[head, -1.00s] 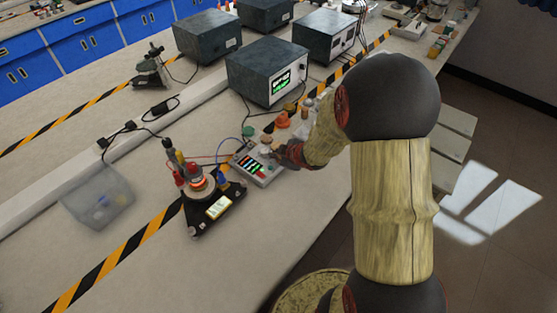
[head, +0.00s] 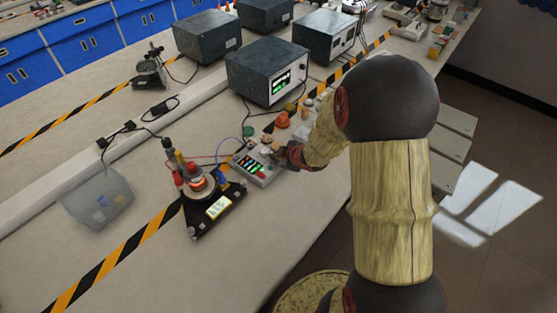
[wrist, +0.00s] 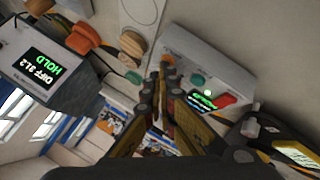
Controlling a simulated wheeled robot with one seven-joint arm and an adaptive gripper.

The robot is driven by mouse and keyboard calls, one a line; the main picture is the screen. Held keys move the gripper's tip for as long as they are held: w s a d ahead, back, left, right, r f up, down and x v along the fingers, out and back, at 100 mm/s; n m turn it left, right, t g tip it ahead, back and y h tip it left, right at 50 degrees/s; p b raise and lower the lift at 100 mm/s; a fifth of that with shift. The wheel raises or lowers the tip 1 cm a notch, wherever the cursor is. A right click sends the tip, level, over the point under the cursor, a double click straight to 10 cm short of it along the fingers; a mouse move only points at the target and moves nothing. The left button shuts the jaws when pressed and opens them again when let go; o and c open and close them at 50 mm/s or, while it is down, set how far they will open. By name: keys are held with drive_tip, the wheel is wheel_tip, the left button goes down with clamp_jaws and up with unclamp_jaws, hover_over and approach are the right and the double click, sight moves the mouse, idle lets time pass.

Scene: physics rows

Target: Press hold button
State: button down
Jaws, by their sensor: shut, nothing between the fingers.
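The small grey control box (head: 262,166) sits on the bench, with a lit display and coloured buttons on its top. In the wrist view the box (wrist: 222,72) has an orange button (wrist: 168,62), a teal button (wrist: 198,80) and a red part (wrist: 228,100). No button label is readable. My gripper (wrist: 160,78) is shut and empty, its tips near the orange button; I cannot tell if they touch it. In the head view my gripper (head: 283,154) is at the box's right edge, partly hidden by my arm. A dark instrument's screen (wrist: 46,69) reads "DIFF 31.2" and "HOLD".
A black-based apparatus (head: 208,222) with a glowing ring stands left of the control box, joined by wires. An orange knob-like object (head: 282,120) stands behind. The dark instrument (head: 255,75) stands further back. Bare bench lies in front.

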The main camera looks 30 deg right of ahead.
sight(277, 162)
drive_tip(key=shift+r+p, duration=0.8)
drive_tip(key=shift+p, duration=0.05)
drive_tip(key=shift+r, duration=0.1)
wheel_tip(277, 162, up, 5)
drive_tip(key=p, duration=0.5)
idle(0.6)
